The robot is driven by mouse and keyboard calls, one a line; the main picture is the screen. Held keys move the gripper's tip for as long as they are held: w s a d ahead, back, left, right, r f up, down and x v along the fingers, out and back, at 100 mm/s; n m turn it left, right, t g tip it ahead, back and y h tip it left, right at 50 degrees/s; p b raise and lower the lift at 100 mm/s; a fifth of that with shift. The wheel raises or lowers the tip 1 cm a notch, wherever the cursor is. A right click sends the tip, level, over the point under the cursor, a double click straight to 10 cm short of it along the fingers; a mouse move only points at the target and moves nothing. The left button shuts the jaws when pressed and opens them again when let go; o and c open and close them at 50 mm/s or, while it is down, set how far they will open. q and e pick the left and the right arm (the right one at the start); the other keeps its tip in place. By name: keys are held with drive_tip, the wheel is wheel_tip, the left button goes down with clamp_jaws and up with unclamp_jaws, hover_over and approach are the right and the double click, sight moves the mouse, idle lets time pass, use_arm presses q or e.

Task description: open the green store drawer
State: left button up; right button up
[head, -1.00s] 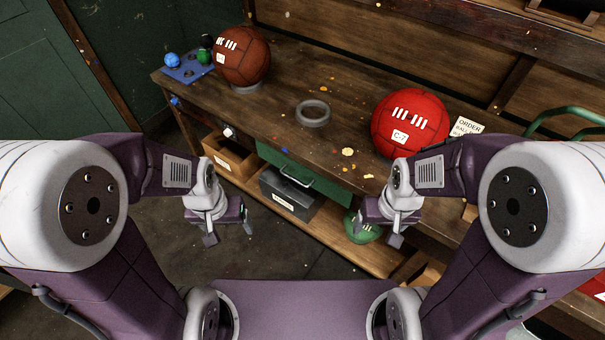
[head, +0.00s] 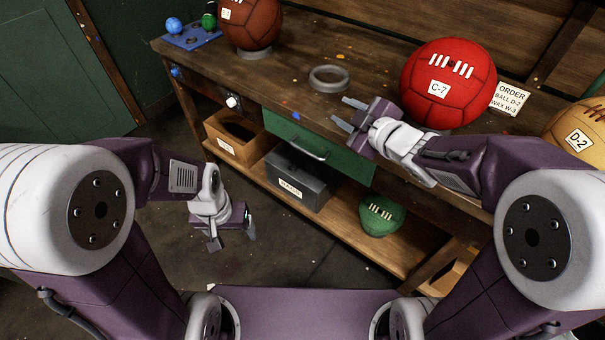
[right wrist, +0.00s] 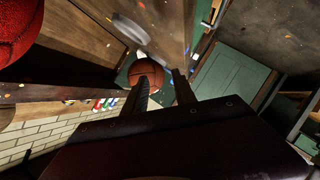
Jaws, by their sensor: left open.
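The green store drawer (head: 345,158) sits shut under the workbench top in the head view, with a grey metal bar handle (head: 306,151) on its front. My right gripper (head: 343,113) is in front of the bench's front edge, above and to the right of the handle, apart from it. Its two fingers are spread and empty, pointing left. In the right wrist view its fingers (right wrist: 160,88) also show apart with nothing between them. My left gripper (head: 232,240) hangs low on the left, away from the bench, open and empty.
On the bench (head: 290,70) are a brown ball (head: 250,22), a grey ring (head: 329,78) and a red ball (head: 447,85) close to my right arm. Below are a dark box (head: 297,180), a cardboard box (head: 235,138) and a green ball (head: 381,214). Floor in front is clear.

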drive_tip(key=s+a+f+n+y+b, duration=0.1)
drive_tip(key=a+f+n+y+b, duration=0.25)
drive_tip(key=f+b, duration=0.55)
drive_tip(key=b, duration=1)
approach(307, 152)
drive_tip(key=x, duration=0.2)
use_arm(q)
wheel_tip(307, 152, down, 23)
drive_tip(key=shift+a, duration=0.45)
use_arm(e)
drive_tip(key=shift+s+n+h, duration=0.1)
drive_tip(key=shift+n+h, duration=0.15)
drive_tip(key=shift+h, duration=0.1)
drive_tip(key=b+x, duration=0.3)
drive_tip(key=x, duration=0.5)
drive_tip(key=shift+a+f+b, duration=0.15)
drive_tip(key=shift+f+b, duration=0.05)
drive_tip(key=shift+b, duration=0.1)
drive_tip(key=shift+w+a, duration=0.2)
drive_tip(key=shift+w, duration=0.2)
use_arm(q)
wheel_tip(307, 152, down, 4)
drive_tip(key=shift+s, duration=0.1)
use_arm(e)
drive_tip(key=shift+r, duration=0.1)
clamp_jaws()
